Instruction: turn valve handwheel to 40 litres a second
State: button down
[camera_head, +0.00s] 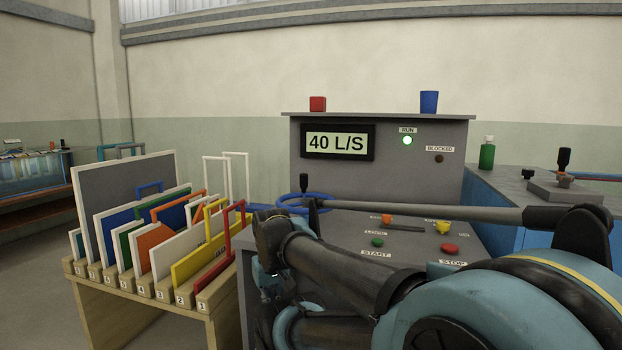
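The valve handwheel (291,201) is a blue ring, seen edge-on at the left end of the control desk. A black knob (303,182) stands up at the wheel. My arm covers the area just below and in front of the wheel, so its lower parts are hidden. The display (337,142) on the grey panel reads 40 L/S. The green lamp under RUN (407,140) is lit, and the lamp under BLOCKED (439,158) is dark. My gripper is not visible. I cannot tell whether anything touches the wheel.
A wooden rack (150,290) with numbered slots holds coloured framed plates at the left, close to the desk. The desk carries START (377,242) and STOP (449,249) buttons. A green bottle (487,155) stands right.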

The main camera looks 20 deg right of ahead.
aim_at(303, 177)
jog(key=z, duration=0.4)
jog(key=k, duration=0.85)
jog(key=u, duration=0.75)
jog(key=i, duration=1)
